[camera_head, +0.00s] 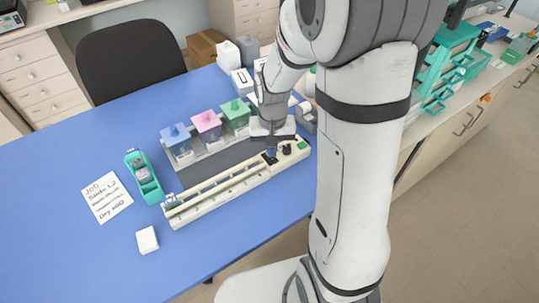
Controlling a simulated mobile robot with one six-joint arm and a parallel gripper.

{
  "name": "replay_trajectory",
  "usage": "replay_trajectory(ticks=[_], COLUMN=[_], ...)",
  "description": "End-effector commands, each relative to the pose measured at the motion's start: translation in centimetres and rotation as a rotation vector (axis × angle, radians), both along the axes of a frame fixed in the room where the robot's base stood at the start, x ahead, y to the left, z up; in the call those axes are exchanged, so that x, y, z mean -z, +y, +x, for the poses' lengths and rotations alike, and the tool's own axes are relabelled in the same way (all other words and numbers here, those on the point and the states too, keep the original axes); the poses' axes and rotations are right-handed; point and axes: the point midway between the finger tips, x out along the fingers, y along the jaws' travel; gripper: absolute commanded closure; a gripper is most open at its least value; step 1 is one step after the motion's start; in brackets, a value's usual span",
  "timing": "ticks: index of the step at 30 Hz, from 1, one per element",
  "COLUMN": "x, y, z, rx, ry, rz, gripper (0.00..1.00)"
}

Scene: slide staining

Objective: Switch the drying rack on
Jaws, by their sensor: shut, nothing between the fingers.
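The drying rack (215,199) is a long cream unit lying diagonally on the blue table, with a slotted channel along it. Its right end carries a small control panel with a dark knob (287,149) and a green part (302,145). My gripper (270,157) points down at the left side of this panel, its fingers shut and empty. The fingertips are close to the panel top; I cannot tell whether they touch it. The gripper and wrist hide part of the panel, and any switch position there is too small to read.
Blue, pink and green-lidded staining jars (206,123) stand on a grey holder just behind the rack. A teal slide holder (144,176), a handwritten note (107,197) and a white block (147,239) lie to the left. Boxes stand behind my wrist.

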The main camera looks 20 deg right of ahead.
Motion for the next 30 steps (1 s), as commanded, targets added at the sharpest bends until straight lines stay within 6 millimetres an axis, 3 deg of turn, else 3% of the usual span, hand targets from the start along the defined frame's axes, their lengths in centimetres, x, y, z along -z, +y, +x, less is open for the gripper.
replay_trajectory(ticks=[30], x=[0.81], y=[-0.01], z=[0.0], rx=[0.0], ry=[0.0], rz=[0.0], gripper=[1.0])
